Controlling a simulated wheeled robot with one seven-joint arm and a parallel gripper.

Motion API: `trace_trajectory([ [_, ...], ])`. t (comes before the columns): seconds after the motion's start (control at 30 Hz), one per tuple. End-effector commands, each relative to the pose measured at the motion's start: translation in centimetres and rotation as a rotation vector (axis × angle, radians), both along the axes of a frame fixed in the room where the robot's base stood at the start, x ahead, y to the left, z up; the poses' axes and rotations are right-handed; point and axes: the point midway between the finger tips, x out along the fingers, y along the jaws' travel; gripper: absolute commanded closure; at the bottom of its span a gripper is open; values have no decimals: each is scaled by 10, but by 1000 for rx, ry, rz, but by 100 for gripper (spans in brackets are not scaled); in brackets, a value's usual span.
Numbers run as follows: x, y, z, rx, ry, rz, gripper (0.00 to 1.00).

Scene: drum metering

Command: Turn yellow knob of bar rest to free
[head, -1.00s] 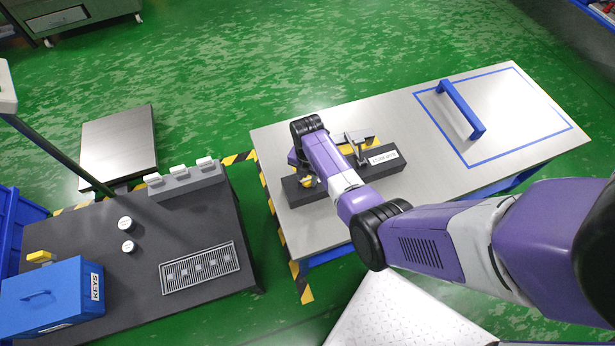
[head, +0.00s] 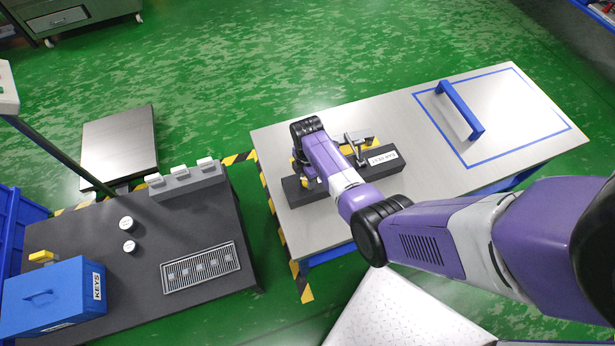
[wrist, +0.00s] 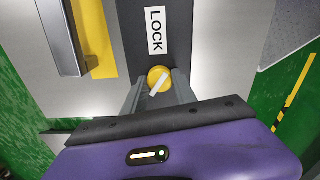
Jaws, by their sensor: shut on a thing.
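The bar rest (head: 383,162) is a dark block on the steel table, with a white label on its right end. The yellow knob (wrist: 154,74) shows in the wrist view as a round cap with a white pointer mark, lying tilted toward the upper right. A white "LOCK" label (wrist: 155,30) is on the dark block just beyond it. My gripper (wrist: 158,86) has one finger on each side of the knob and is shut on it. In the head view my arm and wrist hide most of the knob.
A metal bar and yellow plate (wrist: 97,40) lie left of the block in the wrist view. A dark bench with a blue key box (head: 50,300) is at left.

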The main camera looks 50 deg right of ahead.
Motion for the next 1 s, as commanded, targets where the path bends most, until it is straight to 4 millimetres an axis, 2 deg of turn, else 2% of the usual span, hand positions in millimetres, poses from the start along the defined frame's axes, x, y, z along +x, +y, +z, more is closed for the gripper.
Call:
trace_trajectory([
  [0.6, 0, 0, 0, 0, 1, -582, 100],
  [1.0, 0, 0, 0, 0, 0, -861, 100],
])
